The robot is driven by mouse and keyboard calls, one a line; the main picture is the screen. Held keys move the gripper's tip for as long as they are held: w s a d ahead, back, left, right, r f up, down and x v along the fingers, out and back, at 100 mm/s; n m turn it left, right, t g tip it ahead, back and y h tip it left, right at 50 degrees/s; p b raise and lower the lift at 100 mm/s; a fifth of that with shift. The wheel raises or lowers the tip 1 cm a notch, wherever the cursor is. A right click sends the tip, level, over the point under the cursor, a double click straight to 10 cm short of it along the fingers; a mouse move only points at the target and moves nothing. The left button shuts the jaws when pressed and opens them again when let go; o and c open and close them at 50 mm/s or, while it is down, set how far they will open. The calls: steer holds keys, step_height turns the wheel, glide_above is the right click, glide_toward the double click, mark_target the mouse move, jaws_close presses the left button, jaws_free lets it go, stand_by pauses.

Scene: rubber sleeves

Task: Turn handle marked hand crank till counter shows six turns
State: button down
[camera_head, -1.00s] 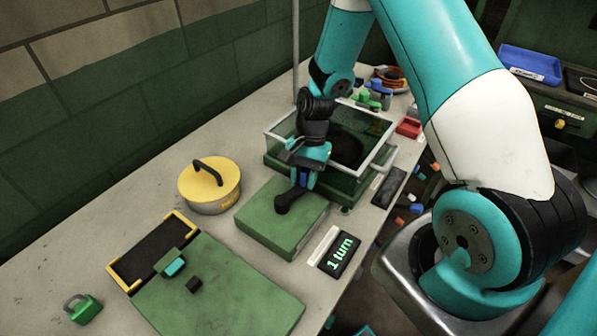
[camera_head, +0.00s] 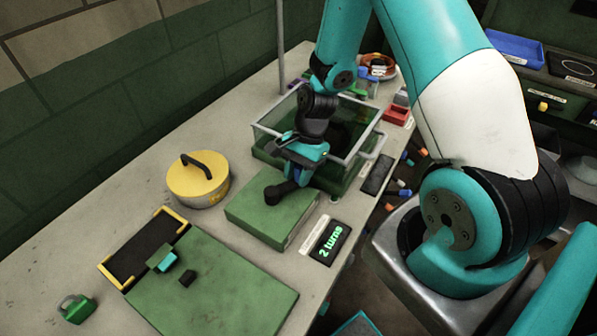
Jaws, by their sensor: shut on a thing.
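The hand crank is a green box (camera_head: 262,217) on the bench with a dark crank arm (camera_head: 280,193) on its top. My gripper (camera_head: 301,170) is shut on the crank's handle, which is mostly hidden by the fingers. The counter (camera_head: 330,243) is a small black display in front of the box, and it reads "2 turns" in green. A pale label plate (camera_head: 311,234) lies beside the counter; its writing is too small to read.
A glass-walled tank (camera_head: 363,139) stands right behind my gripper. A yellow lidded pot (camera_head: 197,180) is to the left. A green board (camera_head: 225,285), a black yellow-cornered tray (camera_head: 143,250) and a green padlock-like block (camera_head: 76,309) lie nearer. A thin upright pole (camera_head: 281,45) stands behind.

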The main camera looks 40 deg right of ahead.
steer(key=shift+s+f, duration=0.25)
steer(key=c, duration=0.8)
jaws_free()
steer(key=shift+w, duration=0.1)
steer(key=shift+c, duration=0.2)
steer(key=shift+r, duration=0.1)
steer(key=shift+w, duration=0.1)
steer(key=shift+w+d+r, duration=0.1)
steer(key=shift+r, duration=0.2)
steer(key=b+v, duration=0.2)
steer(key=v, duration=1.4)
steer(key=shift+r, duration=0.35)
steer(key=shift+w+d, duration=0.1)
